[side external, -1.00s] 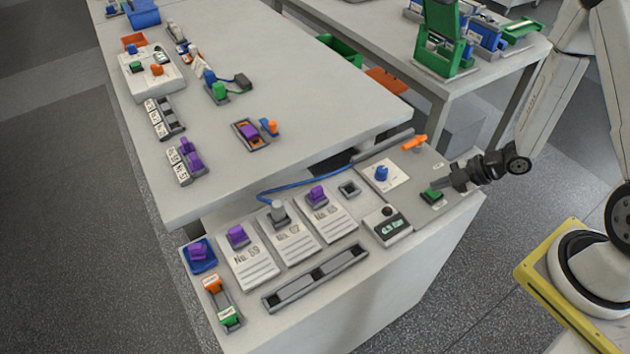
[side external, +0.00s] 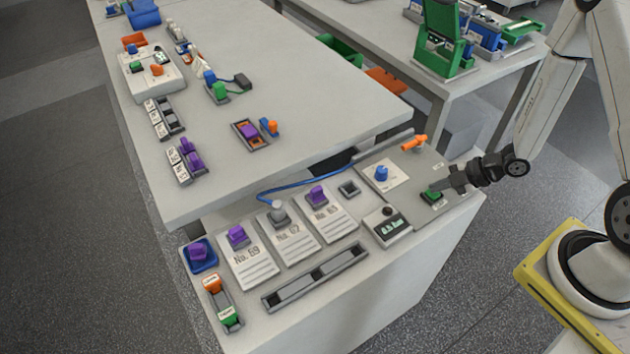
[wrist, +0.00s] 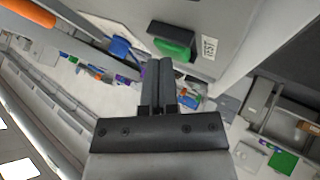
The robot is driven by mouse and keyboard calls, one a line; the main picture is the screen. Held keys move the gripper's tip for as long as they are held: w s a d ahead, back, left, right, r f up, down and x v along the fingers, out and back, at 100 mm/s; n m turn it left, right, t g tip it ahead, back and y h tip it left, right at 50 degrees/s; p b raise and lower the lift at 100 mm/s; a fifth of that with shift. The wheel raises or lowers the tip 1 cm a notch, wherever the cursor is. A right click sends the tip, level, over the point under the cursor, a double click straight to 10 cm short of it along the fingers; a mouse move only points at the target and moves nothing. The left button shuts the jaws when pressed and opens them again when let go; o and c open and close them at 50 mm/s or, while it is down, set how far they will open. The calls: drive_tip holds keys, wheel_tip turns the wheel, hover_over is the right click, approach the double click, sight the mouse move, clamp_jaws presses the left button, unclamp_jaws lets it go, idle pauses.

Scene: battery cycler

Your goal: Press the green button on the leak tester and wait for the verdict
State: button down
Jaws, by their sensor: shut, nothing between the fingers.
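The green button (side external: 432,195) sits in a dark housing at the right end of the near bench; in the wrist view the green button (wrist: 172,48) has a TEST label beside it. My gripper (side external: 436,187) is shut and empty, its fingertips right at the button. In the wrist view the fingertips of my gripper (wrist: 160,63) lie just below the button in the picture; I cannot tell whether they touch it. The tester's display box (side external: 393,228) shows small green digits, hard to read. The round lamp (side external: 388,211) on it looks dark.
A blue knob on a white plate (side external: 382,175) and an orange handle (side external: 414,142) stand behind the button. Cards with purple and grey connectors (side external: 284,236) and a slotted grey rail (side external: 316,277) lie to the left. The bench's right edge is close.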

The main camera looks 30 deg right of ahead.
sight(436, 193)
drive_tip(key=shift+f, duration=0.2)
drive_tip(key=shift+r, duration=0.2)
idle(0.4)
drive_tip(key=shift+r, duration=0.75)
drive_tip(key=shift+r, duration=2.5)
drive_tip(key=shift+w, duration=0.1)
